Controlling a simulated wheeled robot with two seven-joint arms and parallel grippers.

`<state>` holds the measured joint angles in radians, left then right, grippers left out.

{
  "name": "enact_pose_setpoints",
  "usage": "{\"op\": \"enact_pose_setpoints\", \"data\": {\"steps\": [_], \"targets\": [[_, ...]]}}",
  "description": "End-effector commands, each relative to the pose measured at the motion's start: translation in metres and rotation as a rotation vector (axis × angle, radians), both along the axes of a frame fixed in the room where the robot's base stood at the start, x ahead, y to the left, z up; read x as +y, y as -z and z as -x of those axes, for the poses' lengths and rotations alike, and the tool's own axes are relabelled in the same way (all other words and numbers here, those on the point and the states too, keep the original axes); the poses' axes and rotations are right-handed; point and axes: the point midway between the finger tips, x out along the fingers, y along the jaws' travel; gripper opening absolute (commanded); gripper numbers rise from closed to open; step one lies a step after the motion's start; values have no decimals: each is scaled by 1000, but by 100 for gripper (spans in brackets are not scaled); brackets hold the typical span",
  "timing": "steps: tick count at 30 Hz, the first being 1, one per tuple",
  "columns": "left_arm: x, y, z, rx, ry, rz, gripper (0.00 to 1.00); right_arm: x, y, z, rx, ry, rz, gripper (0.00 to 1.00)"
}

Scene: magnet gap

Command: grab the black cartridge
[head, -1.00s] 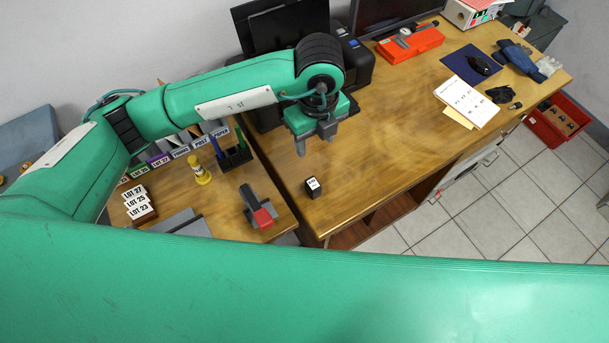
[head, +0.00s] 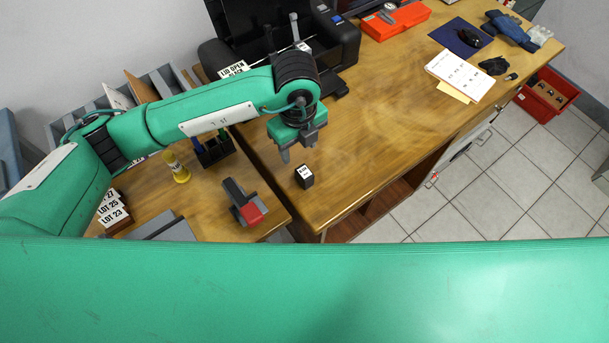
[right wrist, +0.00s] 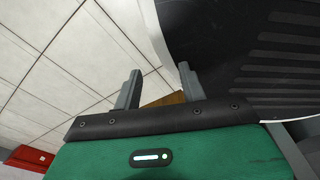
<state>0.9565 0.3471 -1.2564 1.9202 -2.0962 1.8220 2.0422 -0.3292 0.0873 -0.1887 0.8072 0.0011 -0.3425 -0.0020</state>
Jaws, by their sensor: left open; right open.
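The black cartridge (head: 304,179) is a small dark block with a white label on top. It stands on the wooden desk (head: 390,125), near the desk's front left corner, in the head view. My left gripper (head: 298,150) hangs just behind it in the picture, fingers pointing down, open and empty. A gap shows between its fingertips and the cartridge. My right gripper (right wrist: 158,72) shows only in the right wrist view, open with nothing between its fingers. The cartridge is not in that view.
A black printer (head: 335,50) stands behind my left gripper. A grey and red device (head: 245,207) and a yellow bottle (head: 178,170) stand on the lower left table. Papers (head: 459,75) and an orange case (head: 394,20) lie further back. The desk right of the cartridge is clear.

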Motion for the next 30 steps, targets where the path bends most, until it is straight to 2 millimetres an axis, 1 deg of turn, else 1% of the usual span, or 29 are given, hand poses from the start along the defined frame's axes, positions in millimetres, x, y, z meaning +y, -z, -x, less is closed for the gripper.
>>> {"op": "enact_pose_setpoints", "data": {"steps": [1, 3, 6, 9, 14, 19, 21, 25, 30], "targets": [[0, 10, 0, 3, -1, -2, 53, 0, -2, 2, 1, 0, 0, 42], [0, 24, 1, 3, -2, -2, 53, 0, -2, 4, 3, 0, 0, 42], [0, 39, 0, 2, 0, -1, 53, -1, -3, 6, 5, -1, 0, 42], [0, 49, 0, 1, 0, 1, 53, -1, -2, 7, 6, -1, 0, 42], [-2, 58, 0, 1, 0, -1, 53, -1, -5, 10, 7, -1, 1, 42], [-6, 83, -1, 1, 1, -2, 53, -3, -10, 21, 13, -2, 1, 42], [-6, 94, -1, 2, 0, -1, 53, -4, -8, 26, 21, -1, 3, 42], [-6, 103, -1, -1, 0, 1, 53, -5, -7, 30, 23, -2, 3, 42], [-6, 104, -1, -1, 1, 0, 53, -4, -6, 28, 20, -3, 3, 42]]}}
